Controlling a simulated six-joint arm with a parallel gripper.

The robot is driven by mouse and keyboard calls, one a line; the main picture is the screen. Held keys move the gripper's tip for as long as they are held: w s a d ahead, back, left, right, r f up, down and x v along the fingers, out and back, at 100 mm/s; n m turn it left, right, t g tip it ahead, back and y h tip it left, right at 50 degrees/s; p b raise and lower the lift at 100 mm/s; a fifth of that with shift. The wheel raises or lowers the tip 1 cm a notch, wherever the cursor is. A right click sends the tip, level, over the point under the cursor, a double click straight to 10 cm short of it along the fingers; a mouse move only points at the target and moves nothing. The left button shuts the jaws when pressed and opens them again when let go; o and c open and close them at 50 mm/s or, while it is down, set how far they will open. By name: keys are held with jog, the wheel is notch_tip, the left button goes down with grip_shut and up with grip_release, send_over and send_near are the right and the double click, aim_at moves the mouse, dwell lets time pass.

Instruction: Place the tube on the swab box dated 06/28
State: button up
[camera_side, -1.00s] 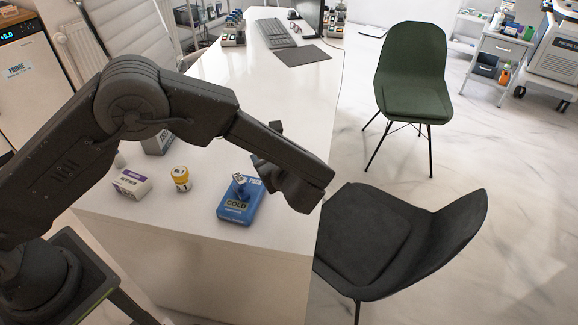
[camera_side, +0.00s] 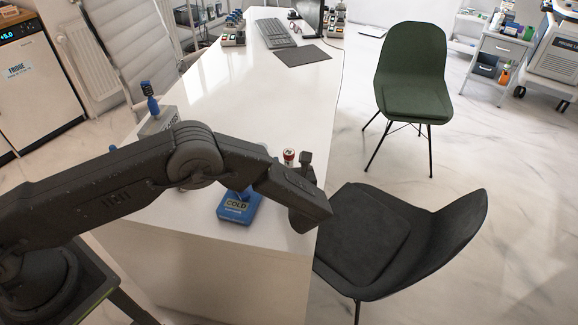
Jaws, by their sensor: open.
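My gripper (camera_side: 305,188) is open at the right edge of the white desk, its fingers partly overlapping in this view. A small red-and-white cylinder (camera_side: 289,157), possibly a tube, stands just left of it and behind my arm; I cannot tell whether they touch. A blue box (camera_side: 234,210) marked "COLD" lies on the desk left of my gripper, with a small blue item (camera_side: 243,192) on top, partly hidden by my arm. A grey box (camera_side: 160,122) at the left desk edge has a blue-capped item (camera_side: 150,95) above it. No 06/28 date is legible.
My arm crosses the near part of the desk (camera_side: 200,85) and hides some of it. A black chair (camera_side: 365,235) stands close at the right, a green chair (camera_side: 413,75) farther back. A keyboard (camera_side: 279,33) and dark mat (camera_side: 303,55) lie at the far end.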

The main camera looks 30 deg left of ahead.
aim_at(288, 150)
jog(key=shift+x, duration=2.7)
jog(key=shift+w+d, duration=0.1)
jog(key=shift+c, duration=0.4)
jog(key=c, duration=1)
jog(key=shift+r, duration=0.2)
